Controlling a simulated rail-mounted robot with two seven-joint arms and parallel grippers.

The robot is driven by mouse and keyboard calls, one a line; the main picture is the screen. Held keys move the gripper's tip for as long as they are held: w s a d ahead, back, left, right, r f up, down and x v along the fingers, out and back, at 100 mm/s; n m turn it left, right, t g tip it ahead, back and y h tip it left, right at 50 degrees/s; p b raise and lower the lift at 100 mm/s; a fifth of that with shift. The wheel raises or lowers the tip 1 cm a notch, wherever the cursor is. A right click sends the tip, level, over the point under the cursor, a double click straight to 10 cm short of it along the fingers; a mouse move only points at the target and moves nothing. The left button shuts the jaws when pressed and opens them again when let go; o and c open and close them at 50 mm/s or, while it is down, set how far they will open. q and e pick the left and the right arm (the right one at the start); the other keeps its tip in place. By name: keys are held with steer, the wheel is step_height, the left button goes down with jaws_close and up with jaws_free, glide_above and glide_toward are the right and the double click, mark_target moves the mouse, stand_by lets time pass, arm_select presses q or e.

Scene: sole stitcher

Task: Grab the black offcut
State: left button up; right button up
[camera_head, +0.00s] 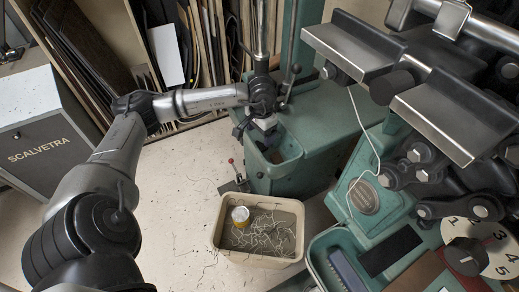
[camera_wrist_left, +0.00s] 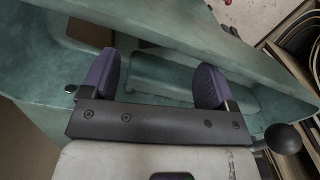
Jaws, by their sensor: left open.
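My left gripper (camera_head: 268,136) is over the green machine's base (camera_head: 316,120), above a hollow, tray-like part of it. In the left wrist view the two purple fingers of the left gripper (camera_wrist_left: 157,70) stand wide apart with only green metal showing between them. No black offcut shows between the fingers. My right gripper is not in view.
A lever with a red knob (camera_head: 231,161) rises beside the base. A large machine with steel plates (camera_head: 455,110) fills the right. A grey Scalvetra cabinet (camera_head: 45,140) stands left.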

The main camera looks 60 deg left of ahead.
mark_target(261, 144)
arm_select(q)
steer(key=shift+f+b, duration=1.65)
steer(key=shift+f, duration=1.1)
steer(key=shift+w, duration=0.1)
steer(key=shift+c, duration=0.5)
steer(key=shift+c, duration=0.8)
steer(key=c, duration=0.8)
